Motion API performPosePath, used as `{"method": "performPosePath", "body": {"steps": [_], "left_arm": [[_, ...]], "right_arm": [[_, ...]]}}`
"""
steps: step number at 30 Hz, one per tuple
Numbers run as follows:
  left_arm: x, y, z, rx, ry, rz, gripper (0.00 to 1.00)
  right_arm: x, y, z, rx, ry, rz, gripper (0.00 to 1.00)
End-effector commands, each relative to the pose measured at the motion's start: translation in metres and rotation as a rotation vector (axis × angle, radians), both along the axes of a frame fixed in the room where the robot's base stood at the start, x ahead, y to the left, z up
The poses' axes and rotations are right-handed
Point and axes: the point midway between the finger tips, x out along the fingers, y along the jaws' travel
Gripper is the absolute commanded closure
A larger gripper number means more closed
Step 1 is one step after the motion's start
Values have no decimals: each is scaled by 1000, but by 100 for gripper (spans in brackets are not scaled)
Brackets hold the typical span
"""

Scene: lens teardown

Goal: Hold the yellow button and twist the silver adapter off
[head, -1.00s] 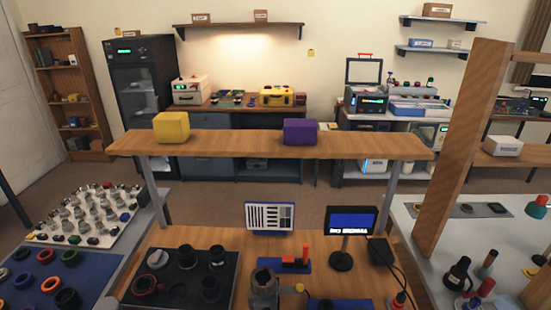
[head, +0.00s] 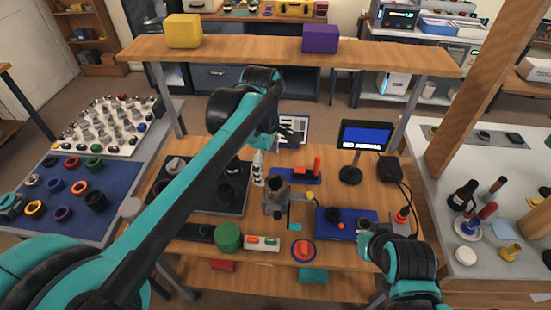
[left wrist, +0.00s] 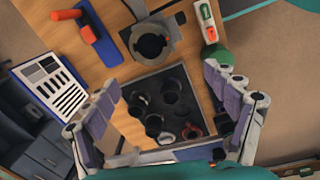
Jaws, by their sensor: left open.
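The silver adapter (head: 274,201) is a grey, ring-topped piece standing upright on the wooden bench, with a dark round opening on top. It also shows in the left wrist view (left wrist: 152,44) as a grey body around a black ring.
A black tray (head: 157,204) with dark rings lies left of the adapter. A red-handled tool on a blue base (head: 292,174) is behind it, a blue mat (head: 350,231) to the right. A screen (head: 366,135) stands at the back right. A shelf (head: 250,50) crosses behind.

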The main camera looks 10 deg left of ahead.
Motion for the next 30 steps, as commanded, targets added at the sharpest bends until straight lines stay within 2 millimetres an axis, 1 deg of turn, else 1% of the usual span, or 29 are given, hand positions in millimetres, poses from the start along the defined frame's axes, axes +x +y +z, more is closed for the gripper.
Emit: {"method": "performPosePath", "body": {"steps": [1,4,8,11,14,24,27,30], "left_arm": [[7,-7,-1,1,21,48,14],[15,-15,-2,4,54,136,14],[19,-20,-5,9,76,194,14],[20,-21,-12,10,80,207,14],[20,-21,-25,10,80,207,14],[20,-21,-91,9,79,205,14],[20,-21,-105,9,79,205,14],[20,-21,-115,9,79,205,14]], "right_arm": [[0,0,0,0,0,0,100],[0,0,0,0,0,0,100],[0,0,0,0,0,0,100],[0,0,0,0,0,0,100],[0,0,0,0,0,0,100],[0,0,0,0,0,0,100],[0,0,0,0,0,0,100],[0,0,0,0,0,0,100]]}}
